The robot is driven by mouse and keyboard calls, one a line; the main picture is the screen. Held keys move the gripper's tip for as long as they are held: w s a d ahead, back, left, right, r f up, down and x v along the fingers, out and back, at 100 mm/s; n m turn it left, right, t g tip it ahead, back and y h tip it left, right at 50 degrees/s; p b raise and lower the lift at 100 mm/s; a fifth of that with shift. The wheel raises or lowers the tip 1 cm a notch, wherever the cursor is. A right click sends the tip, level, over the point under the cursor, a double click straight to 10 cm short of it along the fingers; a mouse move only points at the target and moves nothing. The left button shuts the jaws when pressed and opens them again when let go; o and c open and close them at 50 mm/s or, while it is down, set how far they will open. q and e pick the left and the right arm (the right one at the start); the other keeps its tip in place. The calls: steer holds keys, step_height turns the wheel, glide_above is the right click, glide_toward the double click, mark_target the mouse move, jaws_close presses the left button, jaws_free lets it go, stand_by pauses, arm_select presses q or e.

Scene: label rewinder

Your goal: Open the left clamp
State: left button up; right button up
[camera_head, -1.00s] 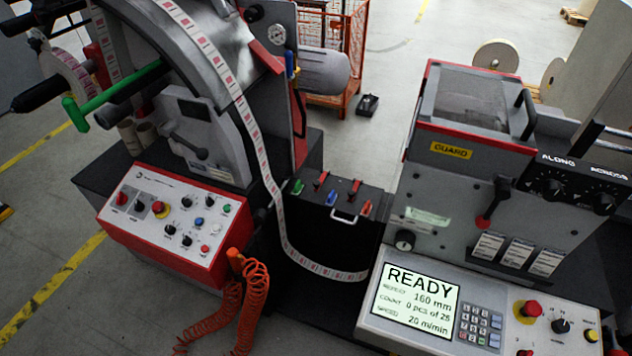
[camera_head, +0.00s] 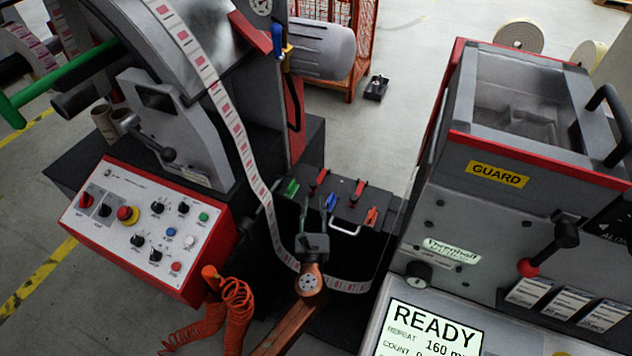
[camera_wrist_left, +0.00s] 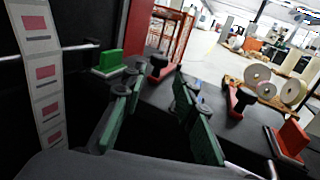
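The black splice box (camera_head: 290,212) stands between the two machines. The left clamp (camera_head: 318,180) is a red lever with a black knob on its top; a similar right clamp (camera_head: 357,190) stands beside it. My left gripper (camera_head: 315,213) is open and empty at the near side of the box, short of the left clamp. In the left wrist view its green fingers (camera_wrist_left: 157,84) are spread, and the left clamp (camera_wrist_left: 158,68) shows beyond and between their tips. The right clamp (camera_wrist_left: 240,100) is to the right. My right gripper is out of view.
A green tab (camera_head: 291,188), a blue tab (camera_head: 331,202) and a red tab (camera_head: 371,216) are on the box top, with a metal handle (camera_head: 345,230) in front. The label web (camera_head: 240,135) hangs at left. The guard housing (camera_head: 530,150) rises at right.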

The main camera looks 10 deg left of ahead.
mark_target(314, 187)
arm_select(q)
steer(key=shift+w+r, duration=0.1)
steer(key=shift+w, duration=0.25)
steer(key=w+b, duration=0.1)
steer(key=w, duration=0.1)
steer(key=w+a, duration=0.1)
steer(key=w, duration=0.2)
steer(key=shift+b, duration=0.35)
steer(key=shift+w+a, duration=0.25)
steer(key=shift+w, duration=0.35)
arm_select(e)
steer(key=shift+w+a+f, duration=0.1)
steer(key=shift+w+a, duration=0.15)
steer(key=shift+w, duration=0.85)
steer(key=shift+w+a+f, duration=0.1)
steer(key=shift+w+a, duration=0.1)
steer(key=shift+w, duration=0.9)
arm_select(q)
steer(key=shift+c, duration=0.3)
jaws_close()
